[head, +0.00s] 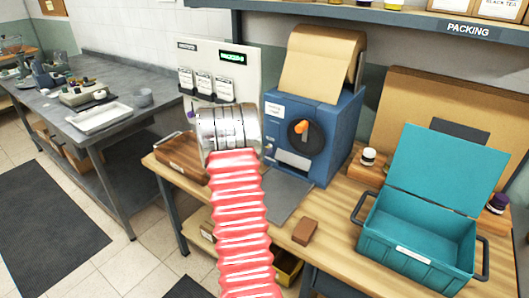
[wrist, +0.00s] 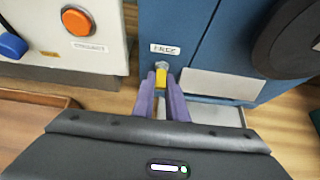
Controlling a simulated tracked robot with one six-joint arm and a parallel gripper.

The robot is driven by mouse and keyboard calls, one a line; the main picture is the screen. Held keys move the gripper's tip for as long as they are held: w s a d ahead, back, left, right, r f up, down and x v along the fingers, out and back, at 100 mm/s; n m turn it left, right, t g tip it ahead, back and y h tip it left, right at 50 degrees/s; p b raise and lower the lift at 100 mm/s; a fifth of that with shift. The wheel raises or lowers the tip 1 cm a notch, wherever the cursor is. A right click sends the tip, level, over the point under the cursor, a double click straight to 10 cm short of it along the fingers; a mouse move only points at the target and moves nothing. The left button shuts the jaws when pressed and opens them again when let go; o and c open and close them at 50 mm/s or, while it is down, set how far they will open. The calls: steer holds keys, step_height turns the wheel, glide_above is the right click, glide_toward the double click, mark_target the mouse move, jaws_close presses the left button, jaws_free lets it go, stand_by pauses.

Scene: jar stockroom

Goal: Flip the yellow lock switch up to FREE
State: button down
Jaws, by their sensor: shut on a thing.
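The yellow lock switch (wrist: 161,79) sits low on the front of the blue machine (wrist: 205,35), just below a grey metal fitting. A white label reading FREE (wrist: 165,49) is above it. My gripper (wrist: 162,84) has its two purple fingers shut around the yellow switch in the wrist view, one on each side. The fingers hide part of the switch, and I cannot tell its exact tilt. In the head view the blue machine (head: 335,140) stands behind my red sleeved arm, whose silver wrist hides the gripper and switch.
A white panel (wrist: 65,40) with an orange button (wrist: 77,20) and a blue knob (wrist: 12,45) is left of the machine. An open teal crate (head: 415,240) and a brown block (head: 305,231) stand to the right on the wooden bench. A wooden tray (head: 180,155) is at left.

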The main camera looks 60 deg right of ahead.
steer(key=shift+d+r+y, duration=0.15)
steer(key=shift+r+y, duration=0.2)
steer(key=shift+y, duration=0.55)
steer(key=shift+r+t+y, duration=0.25)
steer(key=shift+t+y, duration=0.05)
steer(key=shift+y, duration=0.5)
steer(key=c, duration=1.8)
jaws_free()
steer(key=shift+o, duration=0.2)
steer(key=v, duration=1.3)
steer(key=shift+a+r, duration=0.15)
steer(key=shift+a, duration=0.15)
steer(key=shift+w, duration=0.1)
